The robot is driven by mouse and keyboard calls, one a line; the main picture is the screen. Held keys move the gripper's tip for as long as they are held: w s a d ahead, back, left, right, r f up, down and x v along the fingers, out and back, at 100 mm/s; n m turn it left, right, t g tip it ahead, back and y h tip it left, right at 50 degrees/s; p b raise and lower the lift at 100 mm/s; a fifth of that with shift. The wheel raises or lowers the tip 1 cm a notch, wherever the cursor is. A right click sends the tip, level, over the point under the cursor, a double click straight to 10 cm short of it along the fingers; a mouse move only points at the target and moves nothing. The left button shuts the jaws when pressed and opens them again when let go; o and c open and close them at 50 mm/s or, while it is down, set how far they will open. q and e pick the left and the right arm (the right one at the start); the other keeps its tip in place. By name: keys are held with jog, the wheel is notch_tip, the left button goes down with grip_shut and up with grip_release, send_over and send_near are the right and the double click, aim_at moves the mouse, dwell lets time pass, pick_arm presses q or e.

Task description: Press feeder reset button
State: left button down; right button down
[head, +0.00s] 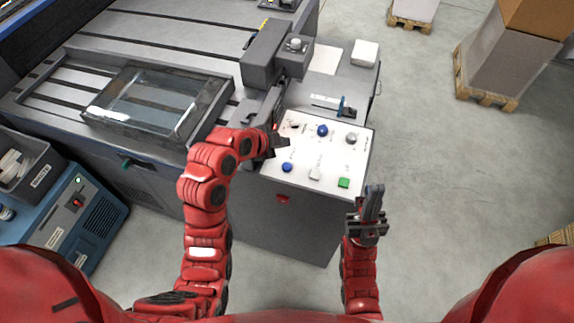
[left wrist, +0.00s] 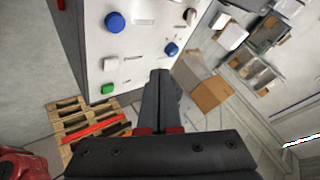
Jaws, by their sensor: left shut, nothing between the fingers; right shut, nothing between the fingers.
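A pale control panel (head: 330,155) carries a lower row with a blue button (head: 287,167), a white button (head: 315,173) and a green button (head: 344,182). A blue knob (head: 322,130) and a grey knob (head: 351,138) sit in the upper row. The labels are too small to read, so I cannot tell which is feeder reset. My left gripper (head: 279,145) is shut and empty near the panel's left edge; its fingers (left wrist: 158,90) also show in the left wrist view. My right gripper (head: 373,198) is shut and empty, to the right of the panel's front edge.
A grey machine bed with a clear-topped cover (head: 155,100) lies left of the panel. A grey block (head: 275,55) stands behind it. A blue unit (head: 75,215) is at the lower left. Boxes on pallets (head: 500,65) stand at the back right, with open floor before them.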

pick_arm(q)
jog(key=shift+f, duration=0.1)
dwell(0.3)
send_over(284, 168)
notch_tip(284, 168, down, 6)
jog(key=shift+f+b, duration=0.25)
jog(key=shift+b, duration=0.2)
jog(key=shift+f+b, duration=0.7)
jog(key=shift+b, duration=0.15)
jog(key=shift+f+b, duration=0.4)
jog(key=shift+f, duration=0.05)
dwell(0.8)
jog(key=shift+f+b, duration=0.4)
jog(key=shift+b, duration=0.4)
